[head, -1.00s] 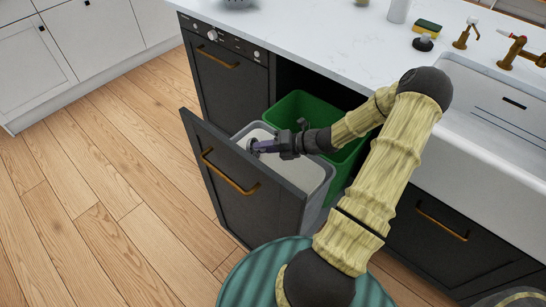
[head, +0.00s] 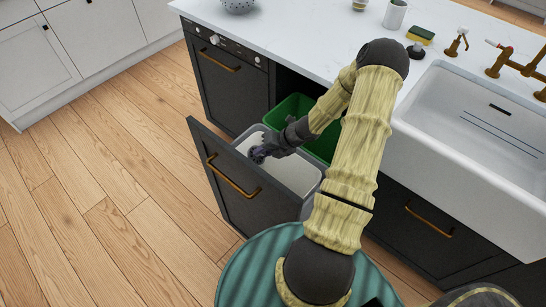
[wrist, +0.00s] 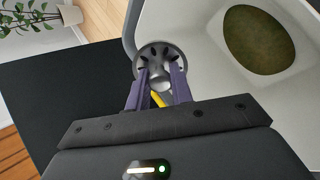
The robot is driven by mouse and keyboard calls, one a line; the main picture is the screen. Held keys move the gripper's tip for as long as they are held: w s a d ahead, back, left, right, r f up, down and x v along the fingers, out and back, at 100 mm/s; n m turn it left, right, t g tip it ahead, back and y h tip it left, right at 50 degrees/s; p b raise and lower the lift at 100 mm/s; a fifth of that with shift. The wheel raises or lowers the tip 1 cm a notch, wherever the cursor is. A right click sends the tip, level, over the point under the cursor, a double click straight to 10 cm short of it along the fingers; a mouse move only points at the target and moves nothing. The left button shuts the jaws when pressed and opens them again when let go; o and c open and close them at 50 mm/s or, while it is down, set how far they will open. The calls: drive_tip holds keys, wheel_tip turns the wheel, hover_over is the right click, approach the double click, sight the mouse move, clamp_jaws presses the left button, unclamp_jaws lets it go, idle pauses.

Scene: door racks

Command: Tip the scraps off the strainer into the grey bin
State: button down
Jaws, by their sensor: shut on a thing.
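My gripper (head: 262,153) is over the grey bin (head: 306,178) in the pulled-out drawer, near the drawer front. In the wrist view its purple fingers (wrist: 158,88) are shut on the small metal strainer (wrist: 174,61), which has dark slots. The strainer appears beside the bin's rim, partly overlapping it in that view. A small yellow piece (wrist: 158,99) shows between the fingers; I cannot tell if it is a scrap or part of the strainer. A brownish-green oval patch (wrist: 258,40) shows inside the bin. The strainer is small and dark in the head view, and its exact tilt is unclear.
A green bin (head: 290,108) stands behind the grey one. The dark drawer front (head: 238,185) with a brass handle is open. The white sink (head: 480,150), a sponge (head: 420,35) and a black-based brush (head: 416,50) are on the right. The wooden floor at left is clear.

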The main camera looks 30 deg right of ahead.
sight(250, 150)
drive_tip(key=shift+w+a+r+g+h+p, duration=0.15)
drive_tip(key=shift+a+r+g+h+p, duration=0.1)
drive_tip(key=shift+g+h+p, duration=0.35)
drive_tip(key=a+p, duration=0.1)
drive_tip(key=p, duration=0.1)
drive_tip(key=w+g+h+p, duration=0.1)
drive_tip(key=p, duration=0.2)
drive_tip(key=shift+w+a+f+h, duration=0.2)
drive_tip(key=shift+w+a+h, duration=0.1)
drive_tip(key=shift+a, duration=0.1)
drive_tip(key=shift+w+a+p, duration=0.1)
drive_tip(key=shift+p, duration=0.75)
drive_tip(key=shift+w+a+g+h+p, duration=0.2)
drive_tip(key=shift+g+h+p, duration=0.2)
drive_tip(key=shift+p, duration=0.7)
drive_tip(key=p, duration=0.6)
drive_tip(key=shift+w+a+f+g+h, duration=0.1)
drive_tip(key=shift+w+a+g+h, duration=0.1)
drive_tip(key=shift+a+g+h, duration=0.15)
drive_tip(key=shift+w+a+f+p, duration=0.1)
drive_tip(key=shift+f+p, duration=0.15)
drive_tip(key=shift+p, duration=0.55)
drive_tip(key=shift+w+a+r+g+h+p, duration=0.15)
drive_tip(key=shift+a+g+h+p, duration=0.1)
drive_tip(key=shift+p, duration=0.9)
drive_tip(key=shift+w, duration=0.15)
